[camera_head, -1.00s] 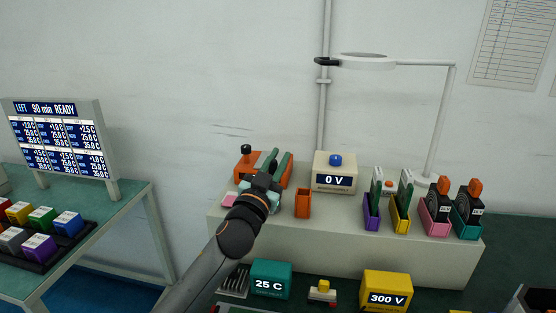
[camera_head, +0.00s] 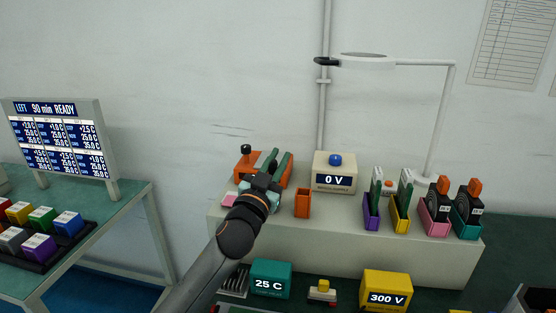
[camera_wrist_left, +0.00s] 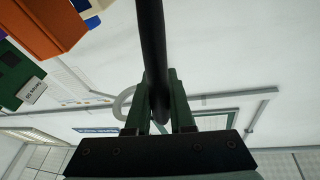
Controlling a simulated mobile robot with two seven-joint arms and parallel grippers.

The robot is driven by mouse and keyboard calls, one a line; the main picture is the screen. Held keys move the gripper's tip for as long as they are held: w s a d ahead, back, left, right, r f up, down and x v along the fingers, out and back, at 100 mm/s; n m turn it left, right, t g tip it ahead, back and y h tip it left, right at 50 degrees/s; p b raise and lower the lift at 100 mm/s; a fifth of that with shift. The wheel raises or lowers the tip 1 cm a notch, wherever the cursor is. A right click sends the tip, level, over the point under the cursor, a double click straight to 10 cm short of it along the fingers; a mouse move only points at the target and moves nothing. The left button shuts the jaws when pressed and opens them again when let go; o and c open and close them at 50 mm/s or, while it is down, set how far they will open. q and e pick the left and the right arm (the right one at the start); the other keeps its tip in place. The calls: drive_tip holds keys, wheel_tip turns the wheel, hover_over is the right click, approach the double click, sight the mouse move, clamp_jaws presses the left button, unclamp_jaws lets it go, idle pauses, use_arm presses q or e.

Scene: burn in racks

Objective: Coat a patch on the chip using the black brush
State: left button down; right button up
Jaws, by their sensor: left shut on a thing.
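My left gripper (camera_head: 274,164) is over the left end of the grey shelf, in front of an orange box (camera_head: 245,170). In the left wrist view its two green fingers (camera_wrist_left: 160,105) are shut on a long black rod, which I take as the black brush (camera_wrist_left: 152,45). The gripper hides most of the brush in the head view, and I cannot see its tip. I cannot make out the chip or a coated patch; the arm and gripper cover part of that area. My right gripper is not in view.
A small orange holder (camera_head: 303,203) and a white "0 V" box (camera_head: 334,175) stand right of the gripper. Several coloured holders with tools line the shelf (camera_head: 340,235) further right. A teal "25 C" box (camera_head: 270,279) and a yellow "300 V" box (camera_head: 386,290) stand below.

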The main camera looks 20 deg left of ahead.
use_arm(q)
drive_tip(key=shift+f, duration=0.3)
wheel_tip(320, 180, up, 7)
drive_tip(key=p, duration=0.6)
drive_tip(key=shift+r+p, duration=0.2)
drive_tip(key=shift+p, duration=0.15)
idle(0.3)
